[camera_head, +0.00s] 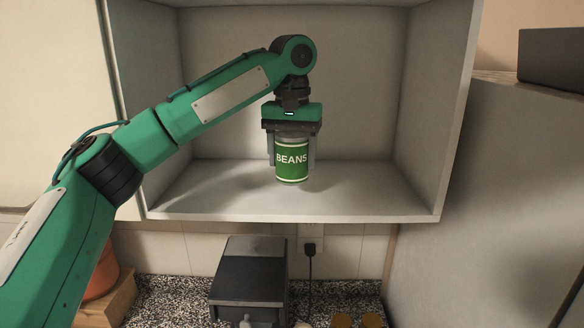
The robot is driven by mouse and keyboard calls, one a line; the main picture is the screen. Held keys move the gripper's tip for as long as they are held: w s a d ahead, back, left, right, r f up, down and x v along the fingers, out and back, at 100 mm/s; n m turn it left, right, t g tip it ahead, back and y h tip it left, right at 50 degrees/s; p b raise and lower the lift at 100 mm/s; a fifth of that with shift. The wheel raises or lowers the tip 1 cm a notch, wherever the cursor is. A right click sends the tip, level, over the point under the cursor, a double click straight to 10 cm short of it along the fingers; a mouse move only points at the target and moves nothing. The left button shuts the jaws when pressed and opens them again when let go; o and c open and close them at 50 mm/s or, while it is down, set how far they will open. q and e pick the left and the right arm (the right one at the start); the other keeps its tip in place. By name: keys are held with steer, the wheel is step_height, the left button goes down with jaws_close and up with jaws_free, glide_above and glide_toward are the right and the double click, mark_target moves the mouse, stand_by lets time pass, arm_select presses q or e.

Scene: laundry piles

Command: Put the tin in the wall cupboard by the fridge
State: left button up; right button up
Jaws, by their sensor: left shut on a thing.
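The tin (291,164), green with a white band and the word BEANS, is upright inside the open wall cupboard (300,217). My left gripper (291,150) points down from above and is shut on the tin, one finger on each side. The tin's base is at or just above the cupboard floor; I cannot tell whether it touches. The rest of the cupboard floor in view is bare. The tall grey side at the right (490,190) looks like the fridge. My right gripper is not in view.
Below the cupboard, a dark appliance (250,270) stands on the speckled counter (180,297). A socket with a plug (309,248) is on the tiled wall. An orange pot (103,275) sits on a wooden block at left. A dark box (552,58) sits at upper right.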

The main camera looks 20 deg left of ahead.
mark_target(292, 174)
arm_select(q)
steer(key=shift+s+f+p, duration=0.15)
steer(key=shift+f+p, duration=0.3)
steer(key=shift+f, duration=0.95)
steer(key=shift+f+p, duration=0.3)
steer(key=shift+w+f+p, duration=0.15)
steer(key=shift+w+p, duration=0.1)
steer(key=shift+p, duration=0.1)
steer(key=shift+a+f, duration=0.1)
steer(key=shift+f, duration=0.2)
